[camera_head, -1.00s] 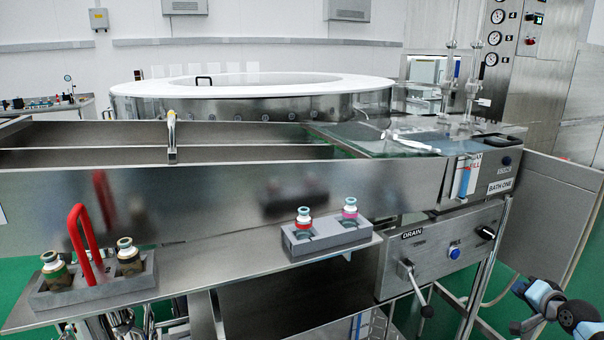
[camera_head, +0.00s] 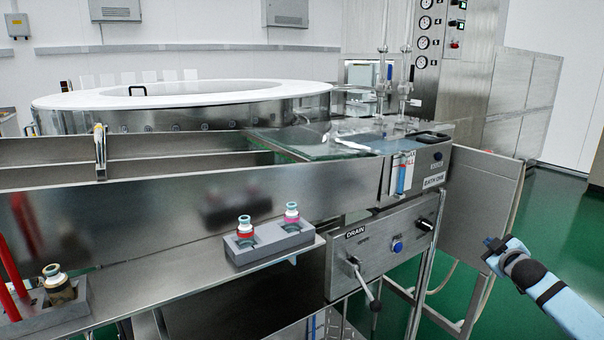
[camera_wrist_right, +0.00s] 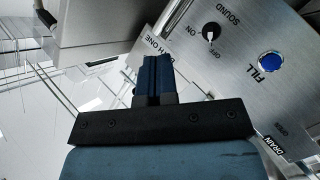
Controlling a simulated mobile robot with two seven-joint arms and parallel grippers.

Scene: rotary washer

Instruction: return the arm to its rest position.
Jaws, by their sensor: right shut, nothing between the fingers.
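My right gripper (camera_head: 490,244) is at the lower right of the head view, over the green floor and to the right of the washer's control panel (camera_head: 376,258). It touches nothing there. In the right wrist view its blue fingers (camera_wrist_right: 153,75) are together, with nothing between them. The control panel (camera_wrist_right: 270,70) appears turned over behind them, with its blue FILL button (camera_wrist_right: 270,64) and black SOUND knob (camera_wrist_right: 211,31). My left gripper is in neither view.
A small grey rack (camera_head: 268,243) with two capped vials sits on the steel shelf. Another rack (camera_head: 50,316) stands at the lower left. The drain lever (camera_head: 362,279) sticks out from the panel. The green floor (camera_head: 555,240) at right is clear.

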